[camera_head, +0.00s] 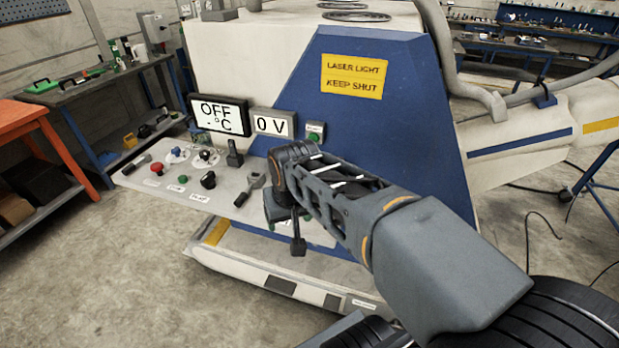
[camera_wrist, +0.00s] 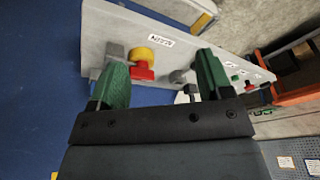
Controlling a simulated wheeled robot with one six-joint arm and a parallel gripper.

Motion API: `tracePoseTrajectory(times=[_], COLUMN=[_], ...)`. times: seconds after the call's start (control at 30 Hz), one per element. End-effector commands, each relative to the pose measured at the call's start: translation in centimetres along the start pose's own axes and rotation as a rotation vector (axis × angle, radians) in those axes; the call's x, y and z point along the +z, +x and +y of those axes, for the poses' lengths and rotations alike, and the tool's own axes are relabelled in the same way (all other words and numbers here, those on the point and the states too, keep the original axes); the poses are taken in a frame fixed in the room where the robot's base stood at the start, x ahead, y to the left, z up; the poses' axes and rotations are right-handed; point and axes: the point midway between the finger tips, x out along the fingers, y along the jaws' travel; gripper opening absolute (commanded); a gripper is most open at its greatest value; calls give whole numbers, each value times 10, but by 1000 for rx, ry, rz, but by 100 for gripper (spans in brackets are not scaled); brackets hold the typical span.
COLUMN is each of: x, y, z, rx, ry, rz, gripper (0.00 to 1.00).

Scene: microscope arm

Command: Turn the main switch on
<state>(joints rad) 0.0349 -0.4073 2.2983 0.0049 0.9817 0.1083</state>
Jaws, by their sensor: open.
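In the wrist view a red and yellow rotary switch (camera_wrist: 142,62) sits on the pale control panel (camera_wrist: 185,45), beside a label that seems to read MAIN. I take it to be the main switch. In the head view my gripper and arm cover that end of the panel, so I cannot make the switch out there. My gripper (camera_wrist: 162,75) is open, with its green fingers spread over the panel. The switch shows between them, closer to the left finger; I see no clear contact. In the head view my gripper (camera_head: 288,215) hangs at the panel's right end.
The panel also carries a grey lever (camera_head: 251,188), a black joystick (camera_head: 234,153), a red button (camera_head: 156,168) and a green button (camera_head: 183,179). A display (camera_head: 219,115) reads OFF; another (camera_head: 273,124) reads 0 V. The blue machine housing (camera_head: 375,125) rises behind my arm.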

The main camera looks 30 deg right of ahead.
Motion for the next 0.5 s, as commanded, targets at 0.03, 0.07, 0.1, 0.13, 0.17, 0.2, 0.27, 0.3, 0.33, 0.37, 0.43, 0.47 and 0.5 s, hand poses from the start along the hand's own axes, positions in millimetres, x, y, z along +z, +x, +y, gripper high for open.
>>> tracePoseTrajectory(times=[0.03,0.07,0.1,0.13,0.17,0.2,0.27,0.3,0.33,0.37,0.43,0.47,0.5], x=[-24,-37,-54,-67,-79,-94,-116,-128,-137,-145,-161,-166,-172], y=[-8,-10,-12,-12,-12,-12,-10,-7,-5,-3,3,5,8], z=[3,6,10,13,17,23,32,39,44,48,57,60,64], rx=[9,15,24,30,37,46,60,70,76,83,96,101,106], ry=[61,102,158,199,242,296,375,423,458,490,554,577,603], rz=[-28,-45,-66,-81,-97,-116,-143,-159,-170,-181,-203,-210,-219], gripper=[77,80,84,87,89,93,99,100,100,100,100,100,100])
